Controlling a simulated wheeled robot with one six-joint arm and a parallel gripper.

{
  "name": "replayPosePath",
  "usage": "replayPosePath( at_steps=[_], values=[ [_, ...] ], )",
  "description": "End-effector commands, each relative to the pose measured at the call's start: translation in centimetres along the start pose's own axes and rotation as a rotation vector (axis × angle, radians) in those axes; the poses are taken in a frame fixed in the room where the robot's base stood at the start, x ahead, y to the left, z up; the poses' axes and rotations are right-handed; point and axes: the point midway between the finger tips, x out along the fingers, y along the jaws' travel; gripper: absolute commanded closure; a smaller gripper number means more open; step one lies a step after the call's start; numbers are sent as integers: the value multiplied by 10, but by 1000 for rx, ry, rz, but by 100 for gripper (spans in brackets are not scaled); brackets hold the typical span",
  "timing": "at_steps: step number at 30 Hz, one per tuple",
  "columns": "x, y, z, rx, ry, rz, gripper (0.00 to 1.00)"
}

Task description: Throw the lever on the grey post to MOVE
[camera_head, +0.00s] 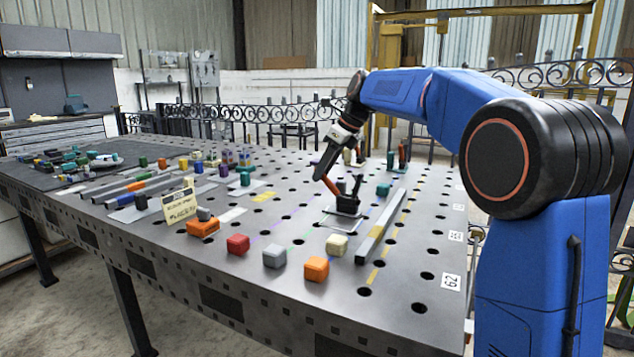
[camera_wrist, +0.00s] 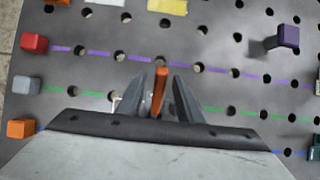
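An orange lever (camera_head: 331,186) leans up and left from a small dark post (camera_head: 347,206) on a pale plate on the metal table. My gripper (camera_head: 322,174) comes down from above, with its fingertips at the upper end of the lever. In the wrist view the lever (camera_wrist: 159,90) stands between the two grey fingers of my gripper (camera_wrist: 158,92), with a gap on each side. The fingers are open; I cannot tell whether either touches it. The post is hidden in the wrist view, and no MOVE marking is legible.
A grey bar (camera_head: 381,228) lies right of the post. Red (camera_head: 238,244), grey (camera_head: 274,255), orange (camera_head: 316,268) and cream (camera_head: 336,245) blocks sit in front.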

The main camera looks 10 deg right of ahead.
Motion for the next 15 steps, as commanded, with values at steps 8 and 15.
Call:
replayPosePath(
  at_steps=[8,15],
  values=[
    [-57,-1,0,0,-1,-2,67],
    [-96,-1,0,1,-1,-2,67]
  ],
)
